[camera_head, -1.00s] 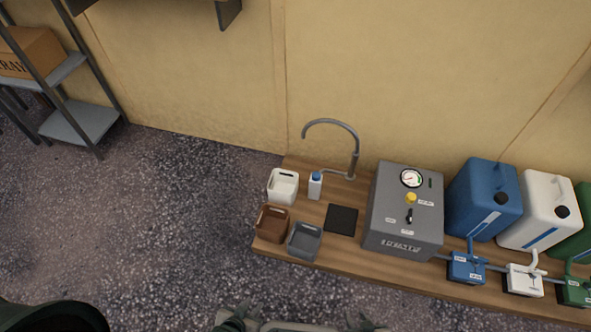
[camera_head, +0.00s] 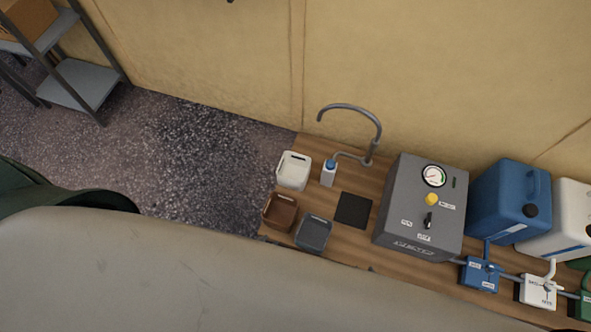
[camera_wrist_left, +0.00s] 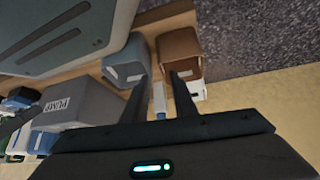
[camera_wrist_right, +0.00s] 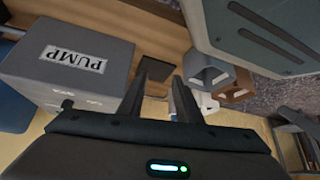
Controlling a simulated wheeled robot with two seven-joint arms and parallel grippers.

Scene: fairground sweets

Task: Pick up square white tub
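The square white tub (camera_head: 293,171) stands upright and open on the left end of the wooden counter, behind a brown tub (camera_head: 280,211). In the left wrist view a small part of the white tub (camera_wrist_left: 197,88) shows past the brown tub, partly behind a finger. In the right wrist view it is a small white shape (camera_wrist_right: 208,103). My left gripper (camera_wrist_left: 160,76) is open and empty, with its fingers toward the tubs and apart from them. My right gripper (camera_wrist_right: 160,75) is open and empty. Neither gripper can be made out in the head view.
A grey tub (camera_head: 314,234), a blue-capped bottle (camera_head: 328,176) and a black mat (camera_head: 353,210) are close by. A curved tap (camera_head: 372,135) rises behind. A grey pump box (camera_head: 420,205) and blue canister (camera_head: 508,200) stand right. Open floor lies left of the counter.

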